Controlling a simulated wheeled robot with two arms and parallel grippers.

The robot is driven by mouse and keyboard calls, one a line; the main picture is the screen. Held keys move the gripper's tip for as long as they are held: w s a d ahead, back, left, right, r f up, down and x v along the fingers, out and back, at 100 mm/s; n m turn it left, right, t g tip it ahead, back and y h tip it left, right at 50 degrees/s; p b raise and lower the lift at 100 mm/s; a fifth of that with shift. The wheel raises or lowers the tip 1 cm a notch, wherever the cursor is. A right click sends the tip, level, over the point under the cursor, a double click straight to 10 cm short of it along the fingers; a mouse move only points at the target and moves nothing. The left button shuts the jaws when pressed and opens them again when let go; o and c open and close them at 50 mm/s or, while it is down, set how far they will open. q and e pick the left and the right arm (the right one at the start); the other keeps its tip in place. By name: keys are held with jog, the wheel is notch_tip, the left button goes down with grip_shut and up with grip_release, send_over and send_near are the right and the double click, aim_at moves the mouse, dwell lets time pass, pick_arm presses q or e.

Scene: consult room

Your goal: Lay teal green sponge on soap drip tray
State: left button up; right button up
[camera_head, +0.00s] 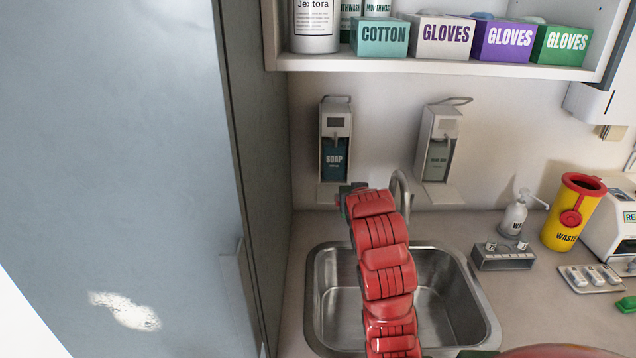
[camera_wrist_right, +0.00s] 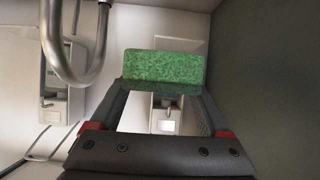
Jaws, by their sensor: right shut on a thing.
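The green sponge (camera_wrist_right: 163,67) is a flat block held across the fingertips of my right gripper (camera_wrist_right: 166,88), which is shut on it. In the head view only a small green piece of the sponge (camera_head: 344,190) shows, in front of the soap dispenser; my red right arm hides most of my gripper (camera_head: 352,187). The soap dispenser (camera_head: 336,145) hangs on the wall. Its pale drip tray (camera_head: 327,196) sticks out below, with the sponge overlapping its right part. In the wrist view a pale plate, seemingly this tray (camera_wrist_right: 192,46), lies behind the sponge. I cannot tell whether they touch.
A curved metal faucet (camera_head: 402,192) stands just right of my gripper, close by in the wrist view. The steel sink (camera_head: 440,290) lies below my arm. A second dispenser (camera_head: 438,145) hangs to the right. A tall grey cabinet (camera_head: 130,160) closes off the left.

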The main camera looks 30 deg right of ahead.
jog(key=w, duration=0.1)
jog(key=w+d+p, duration=0.1)
jog(key=w, duration=0.1)
jog(key=w+d+r+p, duration=0.1)
jog(key=shift+w, duration=0.15)
jog(key=w+p, duration=0.1)
jog(key=w, duration=0.2)
jog(key=w+d+p, duration=0.1)
jog(key=w, duration=0.2)
jog(key=w+d+f+p, duration=0.1)
jog(key=w+p, duration=0.1)
jog(key=w, duration=0.1)
jog(key=shift+d, duration=0.15)
jog(key=shift+w+d+f, duration=0.1)
jog(key=shift+w, duration=0.35)
jog(key=shift+w+d+f, duration=0.1)
jog(key=shift+w, duration=0.35)
notch_tip(320, 180, down, 3)
jog(key=p, duration=0.3)
jog(key=shift+s+f, duration=0.1)
jog(key=shift+f, duration=0.2)
jog(key=shift+f+b, duration=0.25)
jog(key=shift+b, duration=0.2)
jog(key=shift+f+b, duration=0.35)
jog(key=o, duration=1.3)
jog(key=shift+r, duration=0.1)
